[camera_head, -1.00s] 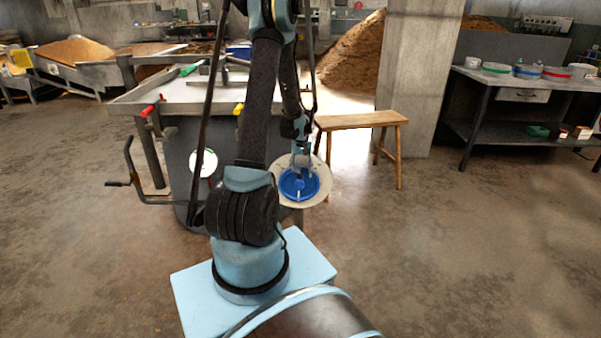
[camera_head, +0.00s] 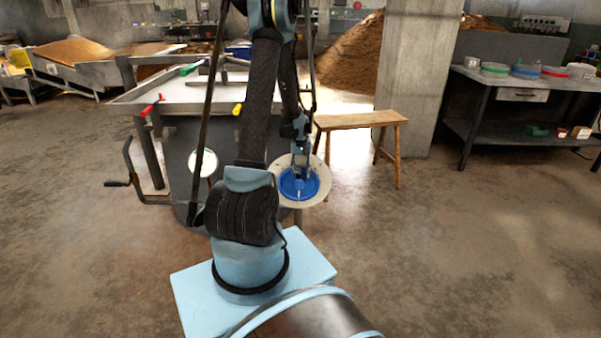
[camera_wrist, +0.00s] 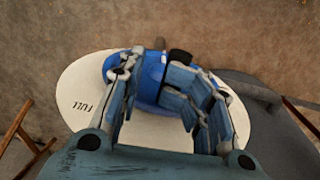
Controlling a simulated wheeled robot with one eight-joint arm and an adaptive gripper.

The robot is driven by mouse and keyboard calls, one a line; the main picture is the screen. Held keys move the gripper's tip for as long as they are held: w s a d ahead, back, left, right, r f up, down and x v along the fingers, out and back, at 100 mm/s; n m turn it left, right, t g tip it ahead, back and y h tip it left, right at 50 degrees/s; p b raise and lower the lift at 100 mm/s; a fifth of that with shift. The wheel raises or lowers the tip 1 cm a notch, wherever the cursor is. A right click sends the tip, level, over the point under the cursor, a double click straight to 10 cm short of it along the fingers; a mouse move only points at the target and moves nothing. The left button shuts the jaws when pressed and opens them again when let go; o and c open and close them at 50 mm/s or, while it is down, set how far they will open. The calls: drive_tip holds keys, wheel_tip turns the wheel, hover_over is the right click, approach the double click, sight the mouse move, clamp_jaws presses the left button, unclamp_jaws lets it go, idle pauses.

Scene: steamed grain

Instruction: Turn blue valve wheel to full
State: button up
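The blue valve wheel (camera_head: 299,186) sits on a pale round plate (camera_head: 322,186) in front of the grey vat. In the wrist view the blue wheel (camera_wrist: 149,80) is partly hidden behind the fingers. The pale plate (camera_wrist: 88,85) carries the word FULL (camera_wrist: 82,106) on its left part. My gripper (camera_head: 301,172) is at the wheel, and it fills the middle of the wrist view (camera_wrist: 150,95). Its fingers stand apart, with part of the blue wheel showing between them. Whether they touch the wheel is not clear. A small dark part (camera_wrist: 180,56) shows beyond the right finger.
A wooden bench (camera_head: 360,120) stands right of the wheel. A grey vat (camera_head: 178,150) with a hand crank (camera_head: 131,175) is at the left. A concrete pillar (camera_head: 415,80) and a shelf table (camera_head: 525,100) stand farther right. The floor at the front right is clear.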

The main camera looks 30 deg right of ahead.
idle(0.4)
drive_tip(key=shift+s+r, duration=0.35)
drive_tip(key=shift+r, duration=0.1)
drive_tip(key=w+a+r, duration=0.1)
drive_tip(key=a+r, duration=0.1)
drive_tip(key=r, duration=0.7)
drive_tip(key=w+a+r, duration=0.1)
drive_tip(key=r, duration=0.9)
drive_tip(key=shift+w+a+r, duration=0.2)
drive_tip(key=shift+a, duration=0.2)
idle(1.1)
drive_tip(key=shift+r, duration=0.1)
idle(0.3)
wheel_tip(320, 180, up, 12)
drive_tip(key=shift+a, duration=0.15)
idle(0.4)
